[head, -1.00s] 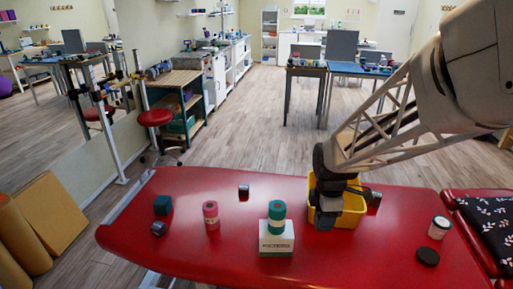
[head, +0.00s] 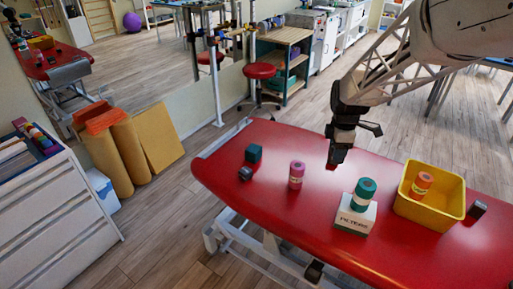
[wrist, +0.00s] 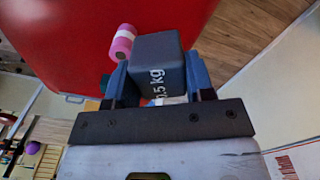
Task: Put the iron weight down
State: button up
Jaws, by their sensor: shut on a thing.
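The iron weight (wrist: 158,62) is a dark grey block marked "0.5 kg" in the wrist view. My gripper (wrist: 155,85) is shut on it, with a finger on each side. In the head view my gripper (head: 338,155) points down over the far edge area of the red treatment table (head: 290,220). It is behind and between the pink roll and the teal roll. The weight is hard to tell from the dark fingers there. I cannot tell whether it touches the table.
On the table are a pink roll (head: 297,175), a dark green cube (head: 253,153), a small grey block (head: 245,173), a teal roll (head: 363,194) on a white box (head: 354,216), a yellow bin (head: 437,211) holding an orange roll (head: 421,184), and a dark block (head: 478,208). The table's front middle is bare.

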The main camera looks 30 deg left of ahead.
jog(key=s+a+f+n, duration=0.1)
jog(key=a+n, duration=0.1)
jog(key=a, duration=1.2)
jog(key=s+a+f+n, duration=0.1)
jog(key=a+f, duration=0.1)
jog(key=a, duration=1.1)
notch_tip(320, 180, down, 10)
jog(key=shift+f, duration=0.25)
jog(key=shift+w, duration=0.2)
send_over(253, 148)
jog(key=shift+w+f, duration=0.1)
jog(key=shift+f, duration=0.6)
jog(key=shift+f, duration=0.1)
jog(key=shift+f, duration=1.65)
jog(key=shift+f, duration=0.1)
